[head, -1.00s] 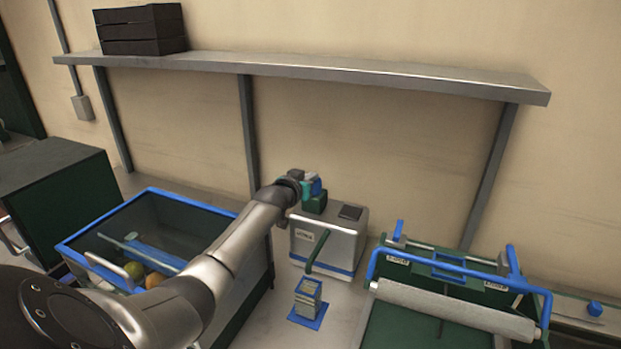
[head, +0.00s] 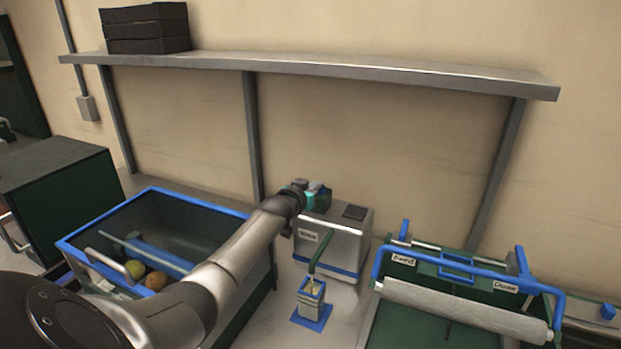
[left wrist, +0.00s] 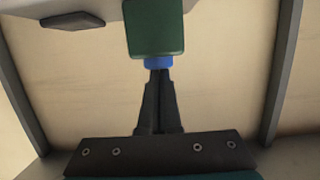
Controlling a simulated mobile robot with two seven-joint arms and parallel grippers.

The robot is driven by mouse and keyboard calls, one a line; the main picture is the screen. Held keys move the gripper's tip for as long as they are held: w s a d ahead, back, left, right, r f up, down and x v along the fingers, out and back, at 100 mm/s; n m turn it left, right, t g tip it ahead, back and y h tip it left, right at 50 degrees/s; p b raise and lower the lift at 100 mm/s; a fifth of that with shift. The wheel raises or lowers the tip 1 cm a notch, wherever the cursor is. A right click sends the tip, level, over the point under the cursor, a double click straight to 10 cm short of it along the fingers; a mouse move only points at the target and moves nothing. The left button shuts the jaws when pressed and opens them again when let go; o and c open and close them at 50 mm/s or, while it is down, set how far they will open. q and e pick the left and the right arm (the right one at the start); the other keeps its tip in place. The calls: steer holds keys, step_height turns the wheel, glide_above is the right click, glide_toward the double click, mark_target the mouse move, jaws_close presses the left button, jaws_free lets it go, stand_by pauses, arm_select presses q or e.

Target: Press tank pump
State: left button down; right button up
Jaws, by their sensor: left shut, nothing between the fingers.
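The tank (head: 338,238) is a pale metal box with a blue band and a labelled front, standing on the counter against the wall. A green block (head: 324,201) is on its top left; it also shows in the left wrist view (left wrist: 155,28), with a blue round cap (left wrist: 158,62) on its end. My left gripper (head: 314,188) is at that block. In the left wrist view my left gripper's fingers (left wrist: 159,75) are shut and empty, tips at the blue cap, seemingly touching it. In the head view the arm and gripper hide the cap. My right gripper is not in view.
A blue-rimmed bin (head: 185,194) with a few fruits stands left, under my left arm. A small container on a blue base (head: 311,297) sits before the tank under a green spout. A roller press (head: 455,307) stands right. A shelf (head: 300,70) spans above.

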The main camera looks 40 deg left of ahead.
arm_select(q)
step_height(320, 180, up, 4)
steer(key=p, duration=0.4)
steer(key=shift+r, duration=0.15)
steer(key=p+v, duration=0.1)
steer(key=v, duration=0.9)
